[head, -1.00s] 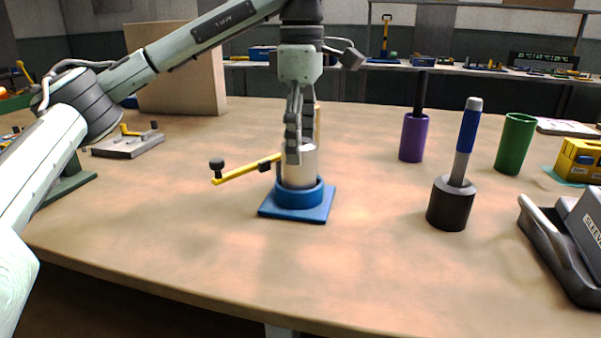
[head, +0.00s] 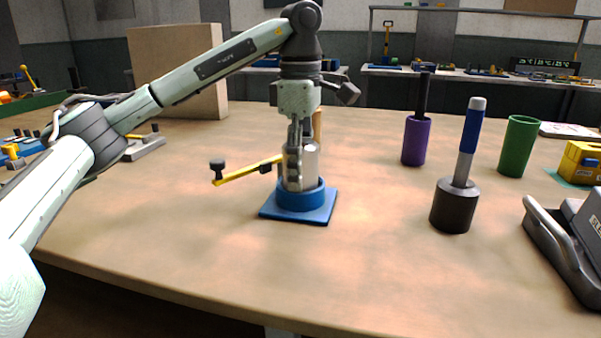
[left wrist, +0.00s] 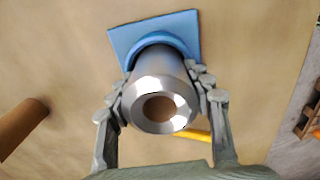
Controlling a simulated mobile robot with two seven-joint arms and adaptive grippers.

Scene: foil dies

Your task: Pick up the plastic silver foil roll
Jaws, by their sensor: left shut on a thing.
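The silver foil roll (head: 309,165) stands upright in a round blue holder (head: 300,198) on a square blue base. In the left wrist view the roll (left wrist: 160,105) shows its open end with a dark hole, and the blue base (left wrist: 120,42) is behind it. My left gripper (head: 294,172) comes down over the roll from above. Its fingers touch the roll on both sides in the left wrist view, so it is shut on the roll. The roll's lower end is hidden inside the holder. My right gripper is not in view.
A yellow arm with a black knob (head: 245,173) sticks out left of the holder. A brown cylinder (head: 317,122) stands just behind. To the right are a purple cylinder (head: 415,142), a dark die with a blue handle (head: 455,205) and a green cup (head: 517,147). The front table is clear.

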